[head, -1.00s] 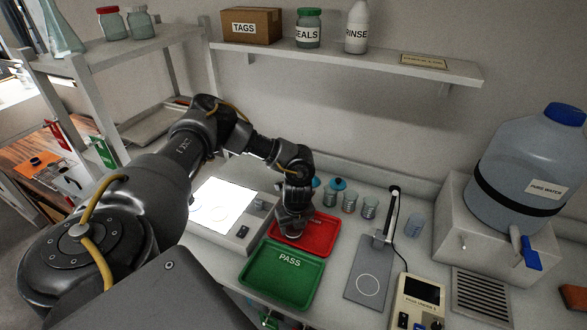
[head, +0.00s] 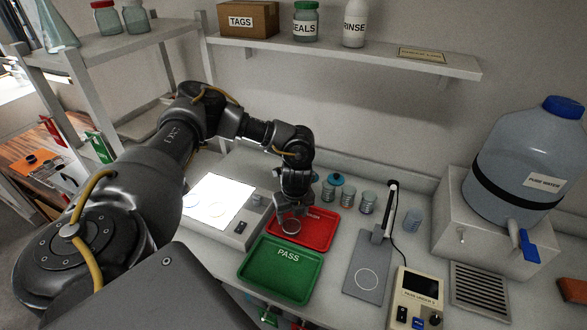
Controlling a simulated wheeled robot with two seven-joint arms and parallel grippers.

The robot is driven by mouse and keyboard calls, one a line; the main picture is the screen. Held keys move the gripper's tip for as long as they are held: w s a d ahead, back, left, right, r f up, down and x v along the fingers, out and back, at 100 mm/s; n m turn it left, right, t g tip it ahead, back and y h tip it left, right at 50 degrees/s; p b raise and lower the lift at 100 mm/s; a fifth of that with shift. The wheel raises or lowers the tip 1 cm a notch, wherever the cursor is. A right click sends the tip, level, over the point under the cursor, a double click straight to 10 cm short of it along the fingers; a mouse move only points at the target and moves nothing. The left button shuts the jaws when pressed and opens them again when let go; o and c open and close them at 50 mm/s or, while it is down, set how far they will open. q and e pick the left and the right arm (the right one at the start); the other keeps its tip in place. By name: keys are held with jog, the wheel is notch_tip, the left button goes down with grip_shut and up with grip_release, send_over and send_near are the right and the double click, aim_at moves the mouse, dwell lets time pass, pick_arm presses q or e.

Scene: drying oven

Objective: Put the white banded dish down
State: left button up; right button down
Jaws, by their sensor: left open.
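A small round dish with a pale rim (head: 291,227) is at the left side of the red tray (head: 318,232). I take it for the white banded dish; its band is too small to make out clearly. My left gripper (head: 291,214) is open, pointing down right above and around the dish. Whether the fingers still touch the dish cannot be told. The far left part of the red tray is hidden behind the gripper. My right gripper is not in view.
A green tray marked PASS (head: 280,272) lies empty in front of the red one. A lit panel (head: 218,203) with faint round dishes stands left. Several small jars (head: 348,196) stand behind. A grey stand with a post (head: 368,270) is to the right.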

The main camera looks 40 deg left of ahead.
aim_at(294, 229)
pick_arm(q)
notch_tip(294, 229, up, 8)
jog(key=d, duration=0.1)
jog(key=shift+s+f+b, duration=0.2)
jog(key=shift+s+b, duration=0.05)
jog(key=shift+b, duration=0.2)
jog(key=shift+d, duration=0.1)
